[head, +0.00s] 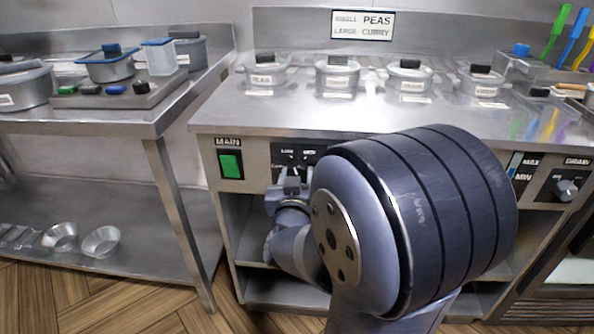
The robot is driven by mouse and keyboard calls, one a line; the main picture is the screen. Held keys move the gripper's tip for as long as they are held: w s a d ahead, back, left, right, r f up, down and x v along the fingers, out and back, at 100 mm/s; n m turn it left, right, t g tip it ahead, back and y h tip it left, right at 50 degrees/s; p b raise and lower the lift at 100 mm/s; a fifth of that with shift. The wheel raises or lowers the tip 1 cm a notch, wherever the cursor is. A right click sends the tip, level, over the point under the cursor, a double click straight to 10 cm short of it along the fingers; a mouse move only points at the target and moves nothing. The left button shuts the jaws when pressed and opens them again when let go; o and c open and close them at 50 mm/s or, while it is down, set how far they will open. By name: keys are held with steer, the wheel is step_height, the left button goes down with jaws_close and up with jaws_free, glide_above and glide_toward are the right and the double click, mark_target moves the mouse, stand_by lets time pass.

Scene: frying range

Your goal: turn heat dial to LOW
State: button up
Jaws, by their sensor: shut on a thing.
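The heat dial's black panel (280,157) is on the front of the range in the head view, right of the green MAIN switch. Small white labels show along its upper part, one on the left seeming to read LOW. My gripper (290,181) is at this panel, shut on the heat dial. The dial itself is hidden by the fingers, so its pointer setting cannot be seen. My arm covers the right part of the panel.
A green MAIN switch (230,164) is just left of my gripper. Another dial (565,190) marked DRAIN is at the far right. Lidded pots (337,75) stand on the counter (300,115) above. A steel side table (110,122) is at the left.

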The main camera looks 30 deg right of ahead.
steer(key=shift+n+p, duration=0.55)
steer(key=shift+n, duration=0.75)
steer(key=o, duration=1)
steer(key=p+v, duration=0.2)
steer(key=v, duration=0.8)
steer(key=shift+s+a, duration=0.25)
steer(key=shift+s, duration=0.1)
steer(key=shift+w+d, duration=0.1)
steer(key=shift+w, duration=0.05)
